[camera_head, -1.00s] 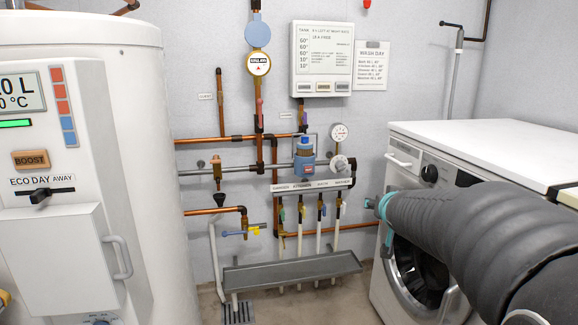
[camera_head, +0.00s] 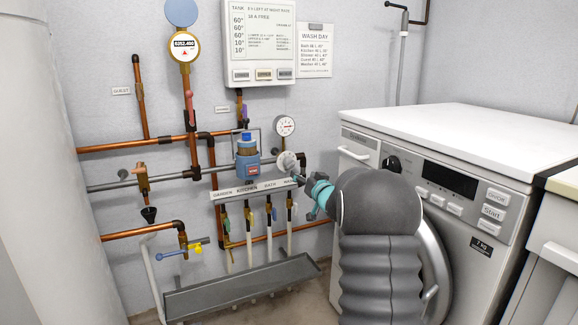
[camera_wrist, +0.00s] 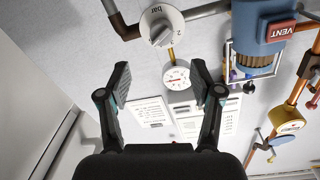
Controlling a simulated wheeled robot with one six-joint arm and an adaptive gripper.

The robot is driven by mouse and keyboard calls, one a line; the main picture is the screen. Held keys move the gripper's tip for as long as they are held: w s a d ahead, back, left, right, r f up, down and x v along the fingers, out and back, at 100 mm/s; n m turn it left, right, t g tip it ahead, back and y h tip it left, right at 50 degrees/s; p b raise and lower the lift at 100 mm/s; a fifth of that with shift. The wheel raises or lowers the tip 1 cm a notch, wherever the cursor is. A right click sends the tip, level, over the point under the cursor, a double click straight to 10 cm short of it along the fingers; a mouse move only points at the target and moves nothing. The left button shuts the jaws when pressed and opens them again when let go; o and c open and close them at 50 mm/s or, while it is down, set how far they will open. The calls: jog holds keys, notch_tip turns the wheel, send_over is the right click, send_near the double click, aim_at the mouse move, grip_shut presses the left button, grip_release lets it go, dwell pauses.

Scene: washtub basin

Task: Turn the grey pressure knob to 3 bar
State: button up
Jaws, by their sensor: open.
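The grey pressure knob (camera_head: 288,160) sits on the pipework below a round white gauge (camera_head: 285,126) with a red needle. In the wrist view the knob (camera_wrist: 161,27) shows a pale face with "bar" and a "2" printed on it and a raised grip bar across it. The full scale and exact setting are hard to read. My gripper (camera_head: 306,184) is just right of and below the knob in the head view. In the wrist view my gripper (camera_wrist: 161,88) has its fingers spread and empty, with the knob beyond the tips, apart from them. The gauge (camera_wrist: 177,77) shows between the fingers.
A blue vent unit (camera_head: 247,160) stands left of the knob. Below it are a labelled strip (camera_head: 250,191), several valves and a grey trough (camera_head: 240,288). A washing machine (camera_head: 440,125) stands close at right. Copper pipes (camera_head: 130,146) run along the wall.

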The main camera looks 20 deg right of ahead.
aim_at(291, 166)
jog(key=w, duration=1.1)
jog(key=shift+w+p, duration=0.3)
jog(key=shift+p, duration=0.05)
jog(key=c, duration=1.1)
